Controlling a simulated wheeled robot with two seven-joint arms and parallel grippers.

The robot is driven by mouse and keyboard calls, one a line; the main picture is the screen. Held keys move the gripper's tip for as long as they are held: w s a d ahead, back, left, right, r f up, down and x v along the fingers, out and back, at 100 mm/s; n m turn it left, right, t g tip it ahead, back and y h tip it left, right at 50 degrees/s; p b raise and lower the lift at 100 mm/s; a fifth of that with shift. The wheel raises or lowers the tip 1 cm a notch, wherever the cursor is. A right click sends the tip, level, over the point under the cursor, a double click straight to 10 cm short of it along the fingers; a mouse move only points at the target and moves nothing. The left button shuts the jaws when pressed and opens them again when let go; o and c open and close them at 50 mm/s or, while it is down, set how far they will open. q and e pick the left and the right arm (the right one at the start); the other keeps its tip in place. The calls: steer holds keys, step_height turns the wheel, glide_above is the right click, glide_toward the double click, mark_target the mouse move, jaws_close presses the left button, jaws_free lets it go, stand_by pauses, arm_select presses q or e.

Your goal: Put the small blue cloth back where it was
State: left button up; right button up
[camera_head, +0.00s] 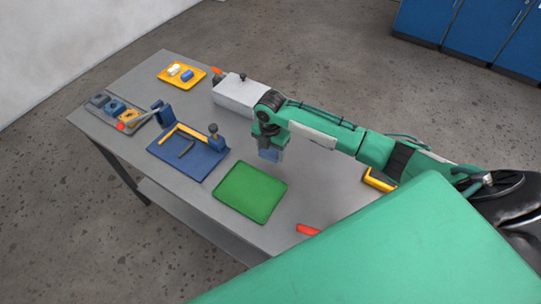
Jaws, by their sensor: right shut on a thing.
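My right arm reaches in from the right, and my right gripper (266,142) points down over the grey table, just beyond the green tray. It is shut on a small blue-grey thing (271,155), which I take to be the small blue cloth; it is too small in view to make out its folds. The thing hangs at the gripper's tips, and I cannot tell whether it touches the table. My left gripper is not in view.
A green tray (250,191) lies near the front edge of the grey table (205,110). Left of it are a blue board with a valve (188,158) and a grey parts tray (108,113). A yellow tray (181,75) and a light grey box (240,93) stand farther back. A red-handled item (308,229) lies nearer.

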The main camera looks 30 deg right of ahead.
mark_target(271, 159)
step_height(271, 159, down, 4)
steer(key=shift+f+p, duration=0.15)
steer(key=shift+p, duration=0.35)
steer(key=shift+f, duration=0.25)
steer(key=o, duration=1)
steer(key=shift+f, duration=0.15)
steer(key=shift+c, duration=0.2)
step_height(271, 159, up, 12)
steer(key=b, duration=0.2)
steer(key=shift+r+b, duration=0.2)
steer(key=shift+b, duration=0.15)
steer(key=shift+f, duration=0.1)
